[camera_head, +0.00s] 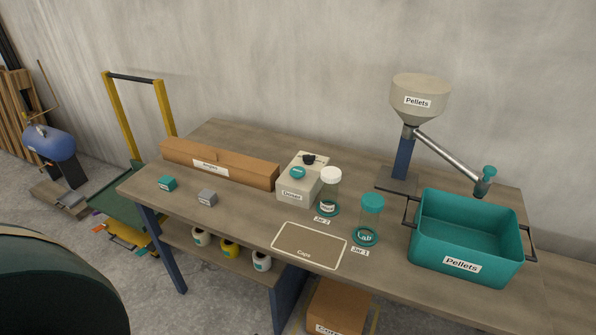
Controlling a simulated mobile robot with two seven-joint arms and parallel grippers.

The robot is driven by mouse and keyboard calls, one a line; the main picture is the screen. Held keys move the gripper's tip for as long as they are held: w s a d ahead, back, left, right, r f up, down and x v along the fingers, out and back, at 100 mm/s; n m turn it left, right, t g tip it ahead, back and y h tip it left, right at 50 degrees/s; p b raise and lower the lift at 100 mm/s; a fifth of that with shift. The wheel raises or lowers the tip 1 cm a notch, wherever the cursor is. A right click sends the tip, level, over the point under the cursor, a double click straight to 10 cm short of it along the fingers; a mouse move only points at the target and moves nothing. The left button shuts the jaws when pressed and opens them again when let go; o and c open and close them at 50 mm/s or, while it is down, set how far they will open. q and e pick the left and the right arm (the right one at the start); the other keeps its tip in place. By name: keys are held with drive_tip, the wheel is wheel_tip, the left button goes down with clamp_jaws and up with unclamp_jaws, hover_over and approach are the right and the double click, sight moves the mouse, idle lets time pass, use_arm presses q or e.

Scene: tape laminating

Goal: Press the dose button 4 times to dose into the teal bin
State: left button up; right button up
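The teal bin (430,244) stands at the right of the workbench, with a "Pellets" label on its front and dark handles at its sides. No contents show inside it. A pale box (291,196), whose small label seems to read "Doser", stands mid-bench with a round teal button (298,172) and a black knob (308,159) on top. A beige "Pellets" hopper (420,100) stands on a blue post behind, and its metal chute (447,155) slopes down to a teal-topped outlet (488,174) above the bin's back edge. Neither of my grippers is in view.
Jar 2 (330,190) with a white lid and Jar 1 (371,215) with a teal lid stand between doser and bin. The "Caps" mat (309,245) lies empty in front. A long cardboard box (218,164), teal block (167,184) and grey block (207,198) are left.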

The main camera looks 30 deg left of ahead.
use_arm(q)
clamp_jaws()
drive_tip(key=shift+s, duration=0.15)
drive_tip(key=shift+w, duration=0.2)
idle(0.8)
